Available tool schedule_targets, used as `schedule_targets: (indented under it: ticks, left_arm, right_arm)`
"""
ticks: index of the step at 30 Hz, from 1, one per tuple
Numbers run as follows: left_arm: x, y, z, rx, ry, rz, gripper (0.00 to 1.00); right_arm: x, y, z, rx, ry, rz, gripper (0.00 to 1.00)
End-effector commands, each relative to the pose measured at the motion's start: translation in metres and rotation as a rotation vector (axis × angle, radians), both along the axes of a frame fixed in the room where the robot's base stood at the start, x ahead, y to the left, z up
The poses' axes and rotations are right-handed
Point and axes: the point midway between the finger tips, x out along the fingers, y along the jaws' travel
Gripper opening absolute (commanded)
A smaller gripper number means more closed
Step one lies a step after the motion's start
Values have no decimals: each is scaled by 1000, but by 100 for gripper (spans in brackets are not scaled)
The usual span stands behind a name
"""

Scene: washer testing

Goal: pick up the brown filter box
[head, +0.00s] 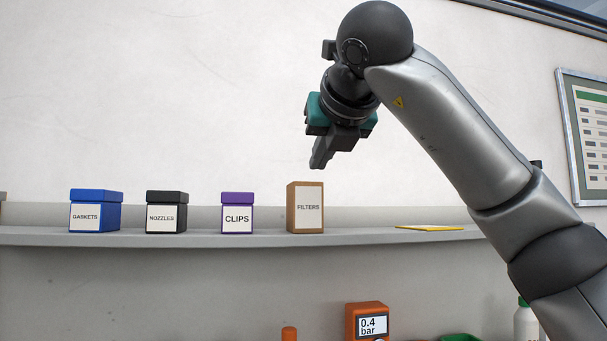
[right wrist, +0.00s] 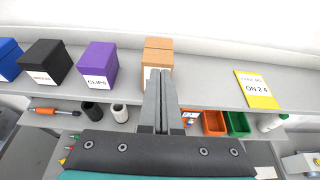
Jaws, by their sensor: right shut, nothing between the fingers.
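The brown filter box (head: 305,207) stands upright on the grey shelf, with a white FILTERS label on its front. It also shows in the right wrist view (right wrist: 158,56), partly hidden behind my fingers. My right gripper (head: 319,160) is shut and empty, above the box and slightly to its right in the head view, clear of its top. In the right wrist view the gripper's fingers (right wrist: 160,95) are together and point towards the box. My left gripper is in neither view.
On the shelf (head: 370,236), left of the box, stand a purple CLIPS box (head: 237,213), a black NOZZLES box (head: 167,212) and a blue GASKETS box (head: 96,211). A yellow card (head: 430,228) lies to the right. An orange gauge (head: 367,321) sits below.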

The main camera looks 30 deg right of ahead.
Motion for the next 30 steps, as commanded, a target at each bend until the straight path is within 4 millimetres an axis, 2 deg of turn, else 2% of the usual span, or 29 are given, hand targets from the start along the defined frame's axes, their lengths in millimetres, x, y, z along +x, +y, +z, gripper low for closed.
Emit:
schedule_targets:
  ticks: [1,3,6,11,15,19,21,30]
  left_arm:
    - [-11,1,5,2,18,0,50]
    - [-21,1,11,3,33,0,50]
    - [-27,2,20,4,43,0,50]
    - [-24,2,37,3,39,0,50]
    - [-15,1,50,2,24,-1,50]
    - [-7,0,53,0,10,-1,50]
    - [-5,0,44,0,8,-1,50]
    - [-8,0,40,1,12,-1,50]
  right_arm:
    - [8,-3,1,2,5,-2,0]
    - [22,-6,2,2,6,-2,0]
    - [43,-12,2,2,6,-1,0]
    - [77,-20,3,1,5,0,0]
    - [103,-27,3,0,3,0,0]
    - [104,-27,-9,-2,3,2,0]
    - [104,-26,-15,0,0,2,0]
    - [104,-26,-19,-1,6,3,0]
